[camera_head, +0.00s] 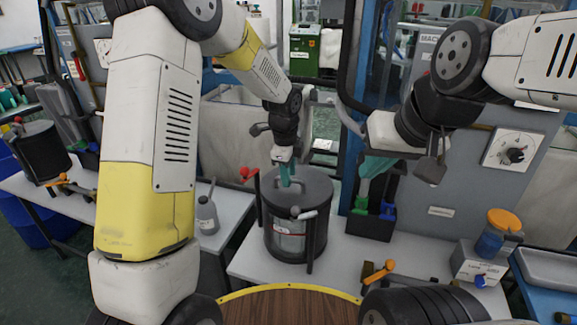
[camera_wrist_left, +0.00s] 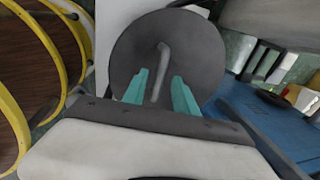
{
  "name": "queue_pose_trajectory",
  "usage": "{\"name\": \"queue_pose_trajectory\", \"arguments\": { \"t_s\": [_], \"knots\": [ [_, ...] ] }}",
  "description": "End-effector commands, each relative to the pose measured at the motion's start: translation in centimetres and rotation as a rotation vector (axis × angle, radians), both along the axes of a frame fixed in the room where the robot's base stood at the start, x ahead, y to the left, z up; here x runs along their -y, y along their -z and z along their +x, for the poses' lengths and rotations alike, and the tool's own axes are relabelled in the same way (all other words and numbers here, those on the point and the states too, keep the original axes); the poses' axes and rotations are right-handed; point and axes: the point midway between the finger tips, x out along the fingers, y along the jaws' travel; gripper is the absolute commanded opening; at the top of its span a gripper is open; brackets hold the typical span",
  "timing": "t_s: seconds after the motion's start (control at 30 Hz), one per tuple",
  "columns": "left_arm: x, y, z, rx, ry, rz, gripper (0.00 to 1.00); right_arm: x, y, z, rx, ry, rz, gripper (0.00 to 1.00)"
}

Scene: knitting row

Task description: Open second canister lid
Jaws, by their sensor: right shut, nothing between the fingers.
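A dark grey canister (camera_head: 291,237) with a label stands on a white table at the centre of the head view. Its round lid (camera_head: 315,188) is on, and the lid also fills the middle of the left wrist view (camera_wrist_left: 205,52). My left gripper (camera_head: 290,177) is at the lid's bar handle (camera_wrist_left: 161,72). Its teal fingers stand apart on either side of the handle, with gaps visible in the left wrist view (camera_wrist_left: 160,92). My right gripper (camera_head: 372,167) is shut and empty, to the right of the canister and above a dark bin.
Another dark canister (camera_head: 42,152) stands on the far-left table. Clamp levers with a red knob (camera_head: 248,174) and a pale knob (camera_head: 297,212) sit at the central canister's rim. A grey oil can (camera_head: 207,214) is left of it. A grey machine panel (camera_head: 460,180) stands right.

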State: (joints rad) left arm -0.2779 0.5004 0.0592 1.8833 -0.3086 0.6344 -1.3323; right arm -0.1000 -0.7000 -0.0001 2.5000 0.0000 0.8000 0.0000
Motion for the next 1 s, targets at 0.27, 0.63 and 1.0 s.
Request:
{"name": "queue_pose_trajectory", "arguments": {
  "t_s": [0.27,0.63,1.0],
  "knots": [
    [0.02,0.27,0.05,0.001,-0.001,0.0,0.34,0.0,0.0,0.0,0.0,0.0,0.0,0.0],
    [0.01,0.23,0.06,0.001,-0.001,0.0,0.0,0.0,0.0,0.0,0.0,0.0,0.0,0.0],
    [0.01,0.21,0.06,0.001,-0.001,0.0,0.0,0.0,0.0,0.0,0.0,0.0,0.0,0.0]
  ]
}}
